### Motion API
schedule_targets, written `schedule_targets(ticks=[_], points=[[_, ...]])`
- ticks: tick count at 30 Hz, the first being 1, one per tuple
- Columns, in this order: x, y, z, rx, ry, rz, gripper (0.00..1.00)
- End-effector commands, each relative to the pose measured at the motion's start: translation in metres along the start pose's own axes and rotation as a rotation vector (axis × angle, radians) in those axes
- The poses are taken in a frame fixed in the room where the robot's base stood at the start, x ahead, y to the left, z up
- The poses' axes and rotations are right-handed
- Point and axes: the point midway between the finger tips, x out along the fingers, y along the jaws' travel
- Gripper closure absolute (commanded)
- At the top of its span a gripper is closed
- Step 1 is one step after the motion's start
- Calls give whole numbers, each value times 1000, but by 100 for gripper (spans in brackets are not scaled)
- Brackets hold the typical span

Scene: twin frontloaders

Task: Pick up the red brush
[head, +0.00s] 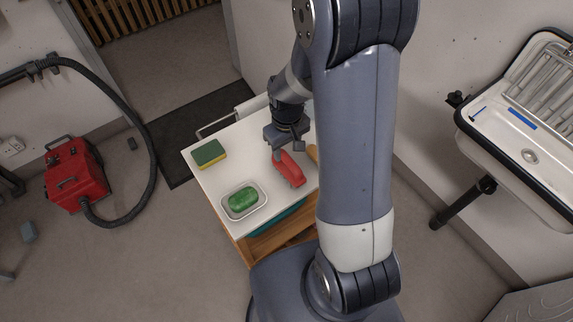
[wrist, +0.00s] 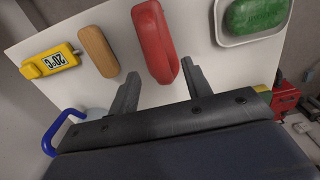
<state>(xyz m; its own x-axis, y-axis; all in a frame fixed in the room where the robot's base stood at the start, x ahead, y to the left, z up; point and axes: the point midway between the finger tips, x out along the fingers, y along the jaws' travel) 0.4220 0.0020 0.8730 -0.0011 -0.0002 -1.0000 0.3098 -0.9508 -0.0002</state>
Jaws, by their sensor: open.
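The red brush (head: 290,169) lies on the white top of a small cart, right of centre. In the wrist view the red brush (wrist: 154,42) stands out beyond my fingertips, its near end roughly in line with the gap between them. My gripper (head: 284,142) is above the cart top at the brush's far end. The fingers appear apart from the brush. My arm hides part of the cart top's right side in the head view.
A tan wooden-looking block (wrist: 98,51) and a yellow thermometer (wrist: 51,61) lie beside the brush. A white dish (head: 244,212) holds a green soap-like object (head: 243,200). A green-and-yellow sponge (head: 208,152) lies at the cart's left. A sink (head: 500,131) is on the right wall.

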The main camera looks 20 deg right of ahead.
Motion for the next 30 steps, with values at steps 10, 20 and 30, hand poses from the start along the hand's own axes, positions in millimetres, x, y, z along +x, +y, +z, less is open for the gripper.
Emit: schedule_targets(ticks=[10,20,30], points=[[23,1,0,1,-3,-1,53],[59,3,-2,1,-2,-1,53],[64,3,-2,1,1,0,53]])
